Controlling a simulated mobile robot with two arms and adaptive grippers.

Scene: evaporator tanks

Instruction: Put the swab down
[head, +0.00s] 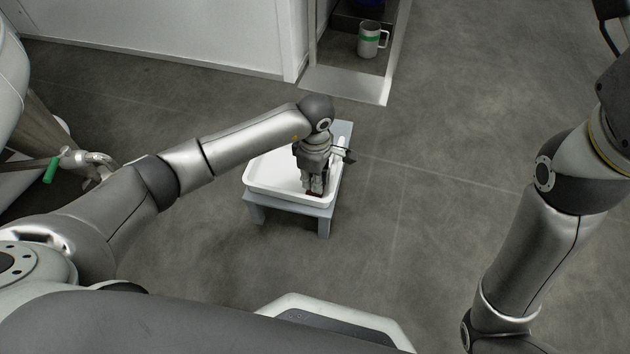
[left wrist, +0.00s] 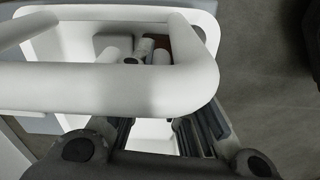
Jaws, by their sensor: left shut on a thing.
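My left gripper (head: 316,190) points down inside a white tray (head: 262,191) on a small grey stand. It is shut on the swab, low over the tray floor; its fingers also show in the left wrist view (left wrist: 155,140). The swab is mostly hidden by the fingers, and I cannot tell whether it touches the tray. A small reddish-brown patch shows at the fingertips in the head view. My right arm (head: 545,230) is at the right, with its gripper out of the picture.
The grey stand (head: 323,227) has open floor around it. A metal mug with a green band (head: 369,40) stands in an opening at the back. A green-handled valve (head: 52,170) is at the left. A white loop (left wrist: 120,88) crosses the left wrist view, hiding part of the tray.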

